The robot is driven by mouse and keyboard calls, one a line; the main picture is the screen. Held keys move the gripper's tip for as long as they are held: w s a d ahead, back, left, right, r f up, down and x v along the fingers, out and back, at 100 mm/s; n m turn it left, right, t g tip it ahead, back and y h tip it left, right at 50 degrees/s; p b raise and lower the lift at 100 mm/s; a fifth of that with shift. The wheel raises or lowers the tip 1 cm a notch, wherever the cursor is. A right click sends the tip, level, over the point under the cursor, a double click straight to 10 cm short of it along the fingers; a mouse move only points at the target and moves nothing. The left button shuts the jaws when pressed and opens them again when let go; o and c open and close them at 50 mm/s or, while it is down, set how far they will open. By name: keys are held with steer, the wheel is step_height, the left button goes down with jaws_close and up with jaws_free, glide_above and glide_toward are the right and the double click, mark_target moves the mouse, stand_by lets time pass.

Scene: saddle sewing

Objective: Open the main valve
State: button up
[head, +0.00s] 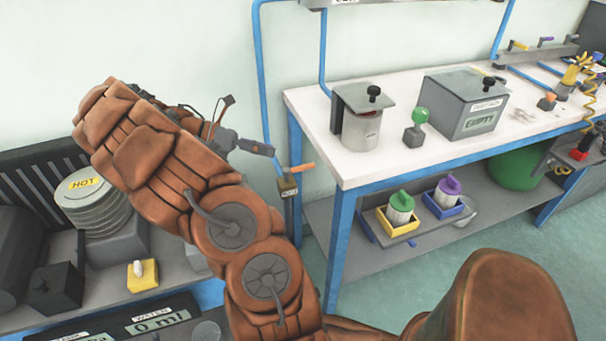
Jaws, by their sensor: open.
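A small brass-coloured valve body with an orange lever handle (302,168) sits on the blue pipe by the left end of the white table. The lever sticks out to the right and is tilted slightly up. No label naming it the main valve is readable. My gripper (248,126) is open and empty, with dark fingers pointing right. In the picture it is left of and above the lever, apart from it. My brown arm hides part of the wall and the area left of the pipe.
The white table (300,97) holds a grey pot (360,120), a green-knobbed block (416,128) and a box marked EMPTY (467,105). More coloured levers (545,47) are at the back right. A left bench holds a stack marked HOT (88,192).

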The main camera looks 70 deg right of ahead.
mark_target(303, 167)
steer(key=d+f+n+g+b, duration=0.25)
steer(key=d+f+n, duration=0.3)
steer(key=f, duration=0.45)
steer(key=shift+m+t, duration=0.35)
steer(key=shift+w+d+b+x, duration=0.1)
steer(key=shift+d+b+x, duration=0.1)
steer(key=shift+x, duration=1.1)
steer(key=shift+w+d+b+x, duration=0.1)
steer(key=shift+d+x, duration=0.1)
steer(key=shift+x, duration=1.1)
steer(key=shift+d+b+x, duration=0.1)
steer(key=shift+d+x, duration=0.1)
steer(key=shift+x, duration=1.1)
jaws_close()
